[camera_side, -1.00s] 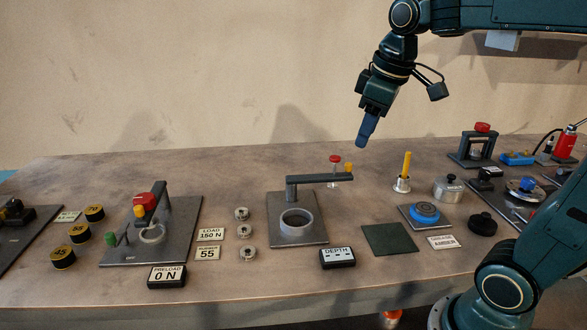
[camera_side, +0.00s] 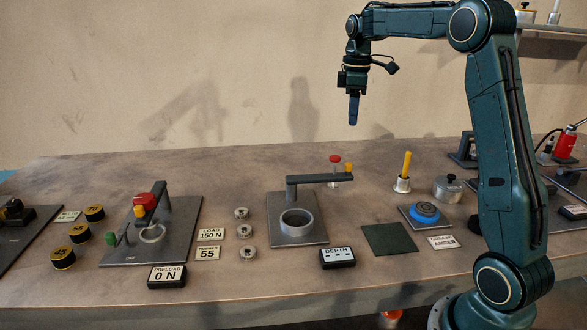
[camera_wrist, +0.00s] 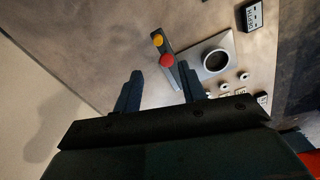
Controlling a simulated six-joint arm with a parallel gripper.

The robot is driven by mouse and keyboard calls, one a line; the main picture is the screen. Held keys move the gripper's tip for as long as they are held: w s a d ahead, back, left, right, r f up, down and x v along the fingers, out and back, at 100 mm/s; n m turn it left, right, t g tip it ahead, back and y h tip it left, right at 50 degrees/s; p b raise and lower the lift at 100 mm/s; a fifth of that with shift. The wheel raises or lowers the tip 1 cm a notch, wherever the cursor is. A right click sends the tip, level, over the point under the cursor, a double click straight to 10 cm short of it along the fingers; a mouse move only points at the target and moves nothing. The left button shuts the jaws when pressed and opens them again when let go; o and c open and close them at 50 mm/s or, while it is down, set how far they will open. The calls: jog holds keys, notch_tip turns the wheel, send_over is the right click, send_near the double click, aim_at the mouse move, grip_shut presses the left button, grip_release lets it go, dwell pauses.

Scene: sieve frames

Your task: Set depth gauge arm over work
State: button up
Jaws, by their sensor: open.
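The depth gauge is a dark plate (camera_side: 287,239) with a grey ring (camera_side: 296,222) on it. Its arm (camera_side: 315,180) is a grey bar on a post behind the ring. The bar points right, off to the side of the ring, with a red knob (camera_side: 335,159) and a yellow knob (camera_side: 348,167) near its free end. The wrist view shows the red knob (camera_wrist: 167,60), the yellow knob (camera_wrist: 157,40) and the ring (camera_wrist: 216,60). My gripper (camera_side: 353,121) is open and empty, pointing down, well above the bench. In the wrist view the fingers (camera_wrist: 160,90) stand apart, with the bar showing between and beyond them.
A display marked DEPTH (camera_side: 338,258) stands before the plate and reads dashes. A preload press (camera_side: 150,222) stands left, past several small metal rings. A dark green mat (camera_side: 389,239), a blue disc (camera_side: 425,213) and an upright yellow stick (camera_side: 404,170) are at right.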

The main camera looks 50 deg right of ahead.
aim_at(349, 163)
jog(key=shift+w+d+f, duration=0.1)
jog(key=shift+d+f, duration=0.05)
jog(key=shift+d, duration=0.1)
notch_tip(349, 163, down, 14)
jog(key=shift+r, duration=0.1)
dwell(0.8)
jog(key=shift+c, duration=0.2)
grip_shut()
